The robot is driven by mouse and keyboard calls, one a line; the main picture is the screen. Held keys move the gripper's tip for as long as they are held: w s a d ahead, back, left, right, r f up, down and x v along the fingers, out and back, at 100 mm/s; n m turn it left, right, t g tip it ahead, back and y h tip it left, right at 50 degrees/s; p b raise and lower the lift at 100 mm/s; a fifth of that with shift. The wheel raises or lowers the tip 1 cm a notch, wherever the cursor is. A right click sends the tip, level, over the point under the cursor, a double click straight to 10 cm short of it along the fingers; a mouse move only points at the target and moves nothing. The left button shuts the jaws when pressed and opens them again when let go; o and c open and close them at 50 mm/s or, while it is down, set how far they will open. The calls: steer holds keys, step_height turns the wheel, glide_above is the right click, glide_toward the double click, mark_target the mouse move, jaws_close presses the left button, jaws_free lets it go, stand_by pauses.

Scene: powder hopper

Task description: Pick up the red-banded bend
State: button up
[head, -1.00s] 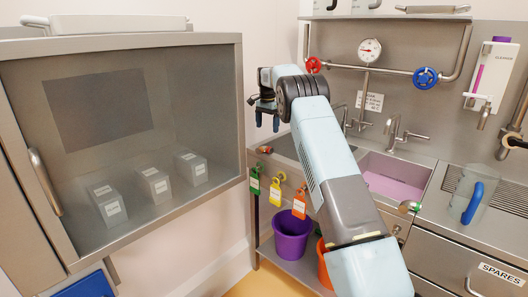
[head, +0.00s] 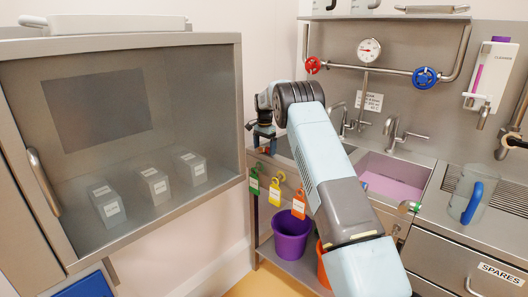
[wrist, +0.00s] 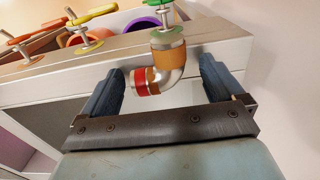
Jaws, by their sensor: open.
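The red-banded bend (wrist: 145,82) is a short metal elbow in the wrist view, with a red band at one end and a copper-coloured band on the upper arm. It lies on the corner of the steel counter. My gripper (wrist: 162,68) is open, with one dark finger to each side of the bend and a visible gap on both sides. In the head view my gripper (head: 263,138) points down at the counter's left end. There the bend is mostly hidden by the fingers.
A purple bucket (head: 291,236) stands on the shelf below. A glass-fronted cabinet (head: 120,140) is close on the left. The sink (head: 390,180) lies to the right.

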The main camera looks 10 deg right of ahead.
steer(key=shift+c, duration=0.3)
steer(key=c, duration=1)
steer(key=shift+c, duration=0.4)
steer(key=shift+r, duration=0.1)
